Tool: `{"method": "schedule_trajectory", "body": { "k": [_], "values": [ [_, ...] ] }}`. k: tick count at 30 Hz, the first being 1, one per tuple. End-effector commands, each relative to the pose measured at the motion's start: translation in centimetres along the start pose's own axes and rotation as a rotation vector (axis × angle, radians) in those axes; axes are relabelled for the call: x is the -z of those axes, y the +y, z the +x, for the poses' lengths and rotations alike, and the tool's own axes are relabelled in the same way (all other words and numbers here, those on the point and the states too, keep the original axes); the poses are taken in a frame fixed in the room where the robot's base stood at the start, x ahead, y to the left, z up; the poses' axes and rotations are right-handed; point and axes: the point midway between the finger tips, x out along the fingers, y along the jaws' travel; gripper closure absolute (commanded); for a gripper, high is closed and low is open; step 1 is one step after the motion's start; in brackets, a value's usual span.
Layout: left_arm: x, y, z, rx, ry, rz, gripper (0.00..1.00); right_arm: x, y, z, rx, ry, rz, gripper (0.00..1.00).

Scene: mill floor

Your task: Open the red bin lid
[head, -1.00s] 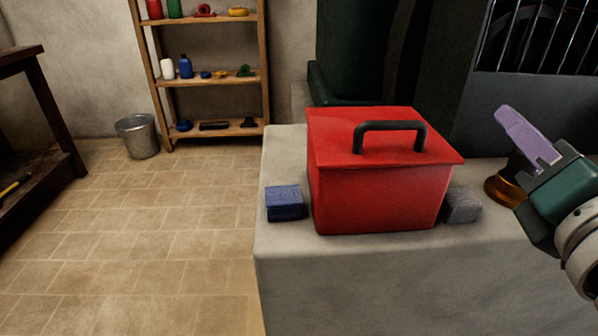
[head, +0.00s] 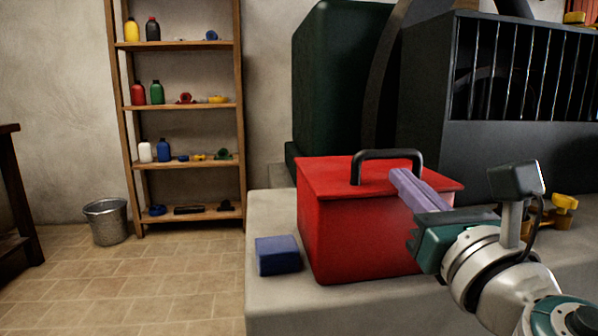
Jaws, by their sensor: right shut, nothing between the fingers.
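The red bin (head: 345,235) stands on a grey concrete block, its red lid (head: 325,172) lying flat and closed on top. A black arched handle (head: 388,154) stands up from the lid. My right gripper (head: 402,180) comes in from the right, its purple fingers shut and empty. My arm hides the bin's lower right side. My left gripper is not in view.
A blue block (head: 277,255) lies left of the bin on the concrete block (head: 268,205). A yellow item (head: 563,205) sits at the right. A dark machine with a barred guard (head: 520,75) stands behind. Shelves (head: 190,103) and a metal bucket (head: 107,222) stand at the left.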

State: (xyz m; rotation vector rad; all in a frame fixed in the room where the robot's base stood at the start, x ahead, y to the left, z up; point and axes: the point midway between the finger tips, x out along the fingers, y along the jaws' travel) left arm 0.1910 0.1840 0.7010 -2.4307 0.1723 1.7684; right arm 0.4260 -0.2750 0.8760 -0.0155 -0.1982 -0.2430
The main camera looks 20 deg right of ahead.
Motion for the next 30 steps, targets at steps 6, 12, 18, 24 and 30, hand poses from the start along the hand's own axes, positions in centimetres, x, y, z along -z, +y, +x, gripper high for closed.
{"method": "schedule_trajectory", "body": {
  "k": [6,12,18,24,30],
  "values": [
    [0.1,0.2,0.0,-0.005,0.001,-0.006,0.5,0.1,0.0,1.8,0.0,0.001,0.002,1.0],
    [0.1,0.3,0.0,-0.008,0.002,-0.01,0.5,0.1,0.0,1.9,0.0,0.001,0.002,1.0],
    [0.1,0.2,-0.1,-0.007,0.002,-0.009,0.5,0.0,0.0,1.9,0.0,0.003,0.002,1.0],
    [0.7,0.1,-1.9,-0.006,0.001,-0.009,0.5,-1.0,0.0,2.1,0.001,0.025,0.001,1.0],
    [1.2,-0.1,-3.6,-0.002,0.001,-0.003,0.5,-1.5,0.0,2.4,0.001,0.061,0.002,1.0]
  ]
}}
